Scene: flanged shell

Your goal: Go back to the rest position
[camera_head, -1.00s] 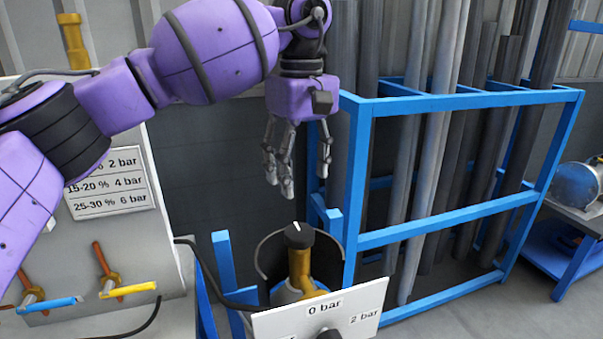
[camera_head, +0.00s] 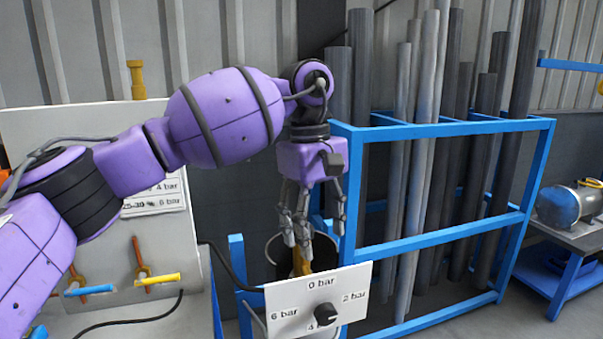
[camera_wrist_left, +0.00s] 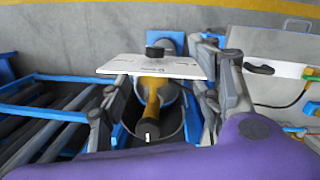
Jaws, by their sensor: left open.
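My left gripper (camera_head: 318,238) hangs fingers down in the head view, open and empty, in front of the cylinder (camera_head: 277,250). Its fingers hide most of the brass fitting (camera_head: 299,264) in the cylinder. In the left wrist view the fingers of my left gripper (camera_wrist_left: 165,105) are spread wide to either side, with the brass fitting (camera_wrist_left: 151,95) and its black knob (camera_wrist_left: 149,130) seen between them. I see no contact between fingers and fitting. The right gripper is not in view.
A white dial plate (camera_head: 345,290) marked in bar stands in front of the cylinder. A blue rack (camera_head: 440,232) of tall grey pipes is just right of the gripper. A panel (camera_head: 195,258) with yellow- and blue-handled valves (camera_head: 158,280) is at left.

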